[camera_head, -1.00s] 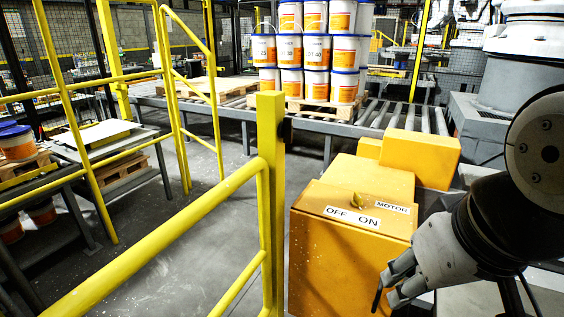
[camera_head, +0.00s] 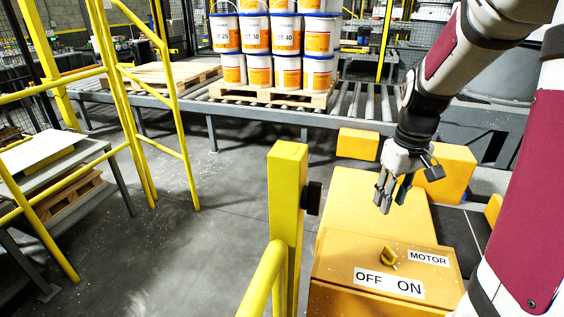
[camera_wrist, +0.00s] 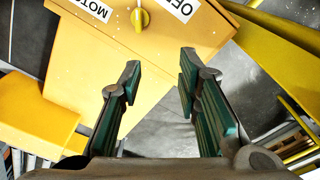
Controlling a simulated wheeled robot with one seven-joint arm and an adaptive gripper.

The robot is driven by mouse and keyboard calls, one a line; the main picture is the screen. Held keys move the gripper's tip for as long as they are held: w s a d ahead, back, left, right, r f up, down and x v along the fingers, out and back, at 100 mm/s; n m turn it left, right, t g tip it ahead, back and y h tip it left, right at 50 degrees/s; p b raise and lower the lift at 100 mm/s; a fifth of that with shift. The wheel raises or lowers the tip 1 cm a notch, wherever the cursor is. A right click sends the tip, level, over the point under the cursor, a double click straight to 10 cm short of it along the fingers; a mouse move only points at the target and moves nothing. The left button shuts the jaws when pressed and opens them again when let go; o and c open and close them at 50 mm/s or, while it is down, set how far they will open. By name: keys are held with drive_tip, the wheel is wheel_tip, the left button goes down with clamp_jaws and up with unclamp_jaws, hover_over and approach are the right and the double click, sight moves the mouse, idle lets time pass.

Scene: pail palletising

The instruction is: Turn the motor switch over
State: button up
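Labels on the box read MOTOR, OFF and ON. The knob's pointer is tilted, and I cannot tell surely which label it is set to. My gripper (camera_head: 388,204) hangs above the box, behind and higher than the switch, pointing down and apart from it. In the wrist view my gripper (camera_wrist: 157,95) has its green-padded fingers spread with nothing between them. The switch (camera_wrist: 139,18) shows there at the top, beyond the fingertips.
A yellow railing post (camera_head: 286,200) stands just left of the box, with a dark fitting on its side. Smaller yellow boxes (camera_head: 358,144) sit behind. A roller conveyor (camera_head: 360,105) carries a pallet of stacked pails (camera_head: 287,40). Open floor (camera_head: 190,240) lies left of the post.

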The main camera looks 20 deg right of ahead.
hover_over(391, 251)
wheel_tip(391, 251, down, 4)
drive_tip(key=shift+g, duration=0.4)
wheel_tip(391, 251, down, 14)
drive_tip(key=shift+r+p, duration=0.2)
drive_tip(key=shift+p, duration=0.5)
drive_tip(key=shift+c, duration=0.2)
clamp_jaws()
